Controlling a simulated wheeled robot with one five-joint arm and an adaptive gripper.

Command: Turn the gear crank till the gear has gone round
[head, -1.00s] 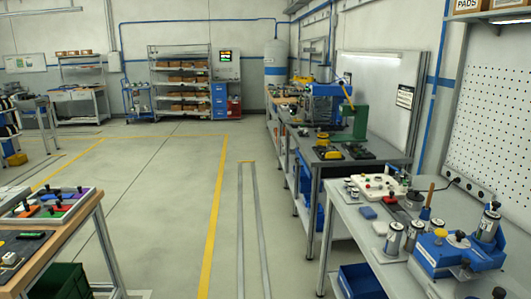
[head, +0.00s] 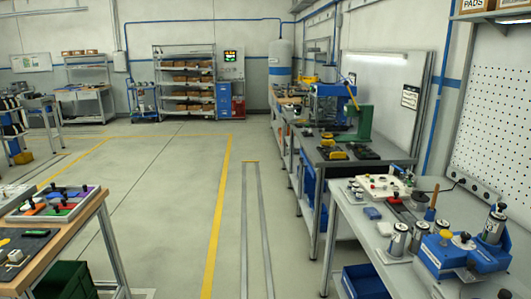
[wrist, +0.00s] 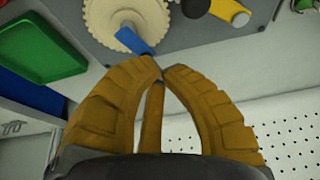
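In the wrist view, a cream toothed gear (wrist: 108,22) lies on a grey surface at the top. A blue crank bar (wrist: 136,42) runs from near its middle down and right to just beyond my fingertips. My gripper (wrist: 161,69) has ribbed yellow fingers that curve in until their tips meet. A third yellow bar, likely a finger, shows between them. The gear and my gripper do not show in the head view.
In the head view, crowded benches line the right, a wooden bench (head: 75,238) stands left, and the floor (head: 175,215) between is clear.

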